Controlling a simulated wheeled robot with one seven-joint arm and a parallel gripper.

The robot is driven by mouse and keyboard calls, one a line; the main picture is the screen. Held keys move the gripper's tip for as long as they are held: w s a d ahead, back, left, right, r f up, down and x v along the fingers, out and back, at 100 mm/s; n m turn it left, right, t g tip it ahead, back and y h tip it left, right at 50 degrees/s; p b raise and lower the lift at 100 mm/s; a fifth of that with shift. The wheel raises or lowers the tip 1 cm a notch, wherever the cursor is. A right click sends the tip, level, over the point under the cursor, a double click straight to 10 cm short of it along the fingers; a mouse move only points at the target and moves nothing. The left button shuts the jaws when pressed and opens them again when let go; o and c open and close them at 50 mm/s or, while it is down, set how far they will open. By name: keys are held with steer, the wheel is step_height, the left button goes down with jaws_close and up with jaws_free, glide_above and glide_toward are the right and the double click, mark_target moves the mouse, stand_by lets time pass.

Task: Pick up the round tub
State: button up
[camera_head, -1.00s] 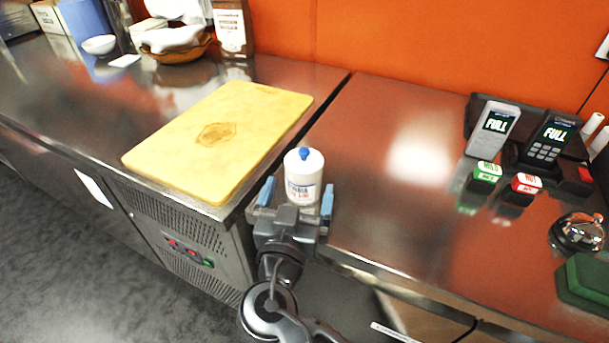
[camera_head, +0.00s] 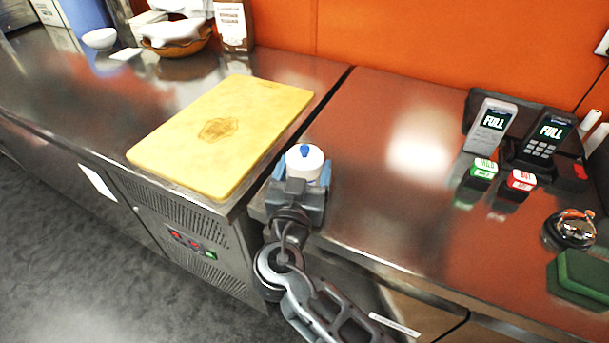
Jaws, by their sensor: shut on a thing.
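The round tub (camera_head: 304,162) is white with a blue knob on its lid. It stands upright near the front left corner of the right-hand counter, beside the yellow board. My gripper (camera_head: 300,180) is shut on the tub, with one blue-grey finger on each side. The gripper body hides the tub's lower part and its label. I cannot tell whether its base touches the counter.
A yellow cutting board (camera_head: 222,135) lies close on the left, by the gap between the two counters. Green and red labelled blocks (camera_head: 478,175), card terminals (camera_head: 489,127), a bell (camera_head: 571,229) and a green box (camera_head: 582,277) stand on the right. The middle of the right counter (camera_head: 400,210) is clear.

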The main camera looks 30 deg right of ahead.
mark_target(310, 150)
steer(key=c, duration=0.5)
steer(key=shift+c, duration=0.2)
steer(key=shift+r, duration=0.1)
steer(key=shift+r, duration=0.5)
steer(key=r, duration=0.1)
steer(key=d+r+b, duration=0.1)
steer(key=r, duration=0.1)
steer(key=shift+s+r, duration=0.15)
steer(key=shift+s, duration=0.05)
steer(key=s+d+r, duration=0.4)
steer(key=d+r, duration=0.2)
steer(key=d, duration=0.3)
steer(key=shift+s+d+r+b, duration=0.25)
steer(key=shift+r+b, duration=0.05)
steer(key=shift+s, duration=0.1)
